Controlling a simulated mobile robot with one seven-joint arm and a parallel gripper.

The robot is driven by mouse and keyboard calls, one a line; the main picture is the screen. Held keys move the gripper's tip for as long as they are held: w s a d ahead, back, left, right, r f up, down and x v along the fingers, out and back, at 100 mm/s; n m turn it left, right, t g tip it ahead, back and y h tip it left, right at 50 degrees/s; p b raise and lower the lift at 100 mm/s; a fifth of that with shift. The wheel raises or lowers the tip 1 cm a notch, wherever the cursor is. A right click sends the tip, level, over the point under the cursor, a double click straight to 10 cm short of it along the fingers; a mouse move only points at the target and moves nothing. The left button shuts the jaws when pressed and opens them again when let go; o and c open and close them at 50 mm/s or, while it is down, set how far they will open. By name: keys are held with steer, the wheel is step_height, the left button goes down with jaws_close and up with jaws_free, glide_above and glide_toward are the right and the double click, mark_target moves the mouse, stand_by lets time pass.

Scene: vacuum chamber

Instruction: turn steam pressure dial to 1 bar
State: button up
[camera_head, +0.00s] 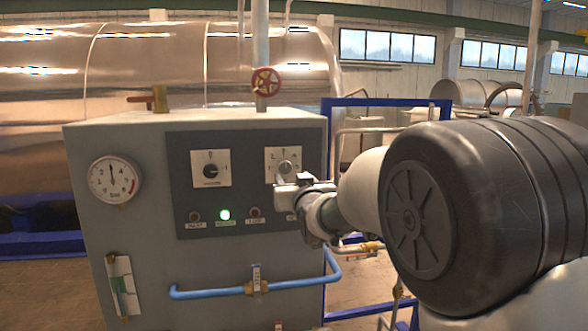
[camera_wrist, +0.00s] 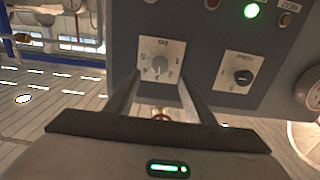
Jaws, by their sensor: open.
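The steam pressure dial (camera_head: 284,166) is a grey knob on a white square scale plate, on the upper right of the dark panel. In the wrist view, which is upside down, the dial (camera_wrist: 159,66) shows between my fingers, with "bar" and digits printed around it. Where its pointer stands is too small to read surely. My gripper (camera_wrist: 160,77) is open, one finger toward each side of the scale plate, with nothing held. In the head view my gripper (camera_head: 283,184) is just below and in front of the dial; whether it touches the knob I cannot tell.
A second, black knob (camera_head: 210,170) is left of the dial. Below are a lit green lamp (camera_head: 224,214) and dark lamps. A round gauge (camera_head: 114,180) is at the left, a red valve wheel (camera_head: 266,82) above, and a blue pipe (camera_head: 215,291) with handle below.

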mark_target(286, 169)
steer(key=p+x, duration=0.1)
steer(key=x, duration=0.8)
steer(key=shift+w+a, duration=0.1)
steer(key=shift+w, duration=0.25)
steer(key=shift+c, duration=0.5)
steer(key=c, duration=1)
steer(key=shift+o, duration=0.2)
steer(key=shift+f, duration=0.1)
